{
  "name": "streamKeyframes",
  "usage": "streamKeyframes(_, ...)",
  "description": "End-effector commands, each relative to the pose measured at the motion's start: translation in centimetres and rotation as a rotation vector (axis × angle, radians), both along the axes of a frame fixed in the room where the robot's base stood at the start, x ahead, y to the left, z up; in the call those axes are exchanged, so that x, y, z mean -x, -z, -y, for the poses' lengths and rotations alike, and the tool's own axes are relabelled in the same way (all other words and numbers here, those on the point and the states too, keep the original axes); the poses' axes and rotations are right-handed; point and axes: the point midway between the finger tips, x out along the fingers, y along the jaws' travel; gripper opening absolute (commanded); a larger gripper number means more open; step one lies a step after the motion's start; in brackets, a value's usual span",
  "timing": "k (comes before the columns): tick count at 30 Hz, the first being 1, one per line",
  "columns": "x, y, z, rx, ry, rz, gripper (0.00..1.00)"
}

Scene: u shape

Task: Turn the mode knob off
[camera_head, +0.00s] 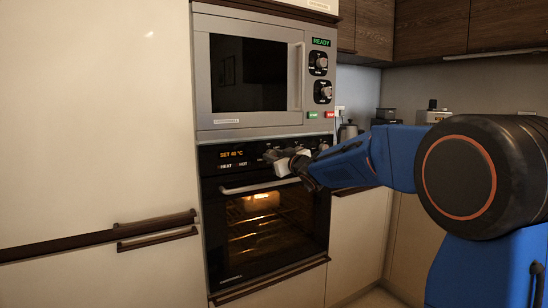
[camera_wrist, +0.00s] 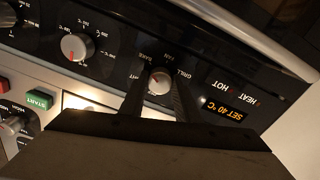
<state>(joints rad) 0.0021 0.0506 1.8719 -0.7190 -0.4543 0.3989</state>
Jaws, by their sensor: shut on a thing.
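The mode knob (camera_wrist: 159,81) is on the oven's black control panel, ringed by printed labels including BAKE, FAN and GRILL. The wrist view shows it upside down. My gripper (camera_wrist: 160,92) has one finger on each side of the knob and is shut on it. A pale line shows on the knob's face, but I cannot tell exactly which label it points at. In the head view my gripper (camera_head: 274,158) is against the panel and hides the mode knob. The oven display (camera_head: 232,153) reads SET 40 °C, with HEAT and HOT beneath it.
A second oven knob (camera_wrist: 75,47) with a scale is beside the mode knob. The oven handle (camera_head: 250,187) sticks out below the panel, and the oven (camera_head: 232,262) is lit inside. A microwave (camera_head: 205,122) with knobs and green and red buttons is above. Cabinets flank both sides.

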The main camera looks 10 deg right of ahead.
Motion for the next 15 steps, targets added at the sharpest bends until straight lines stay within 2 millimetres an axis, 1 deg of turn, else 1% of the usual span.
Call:
streamKeyframes(8, 0.01, 0.04, 0.0, 0.106, 0.0, 0.034, 0.07)
streamKeyframes(15, 0.01, 0.07, 0.0, 0.297, 0.0, 0.096, 0.07)
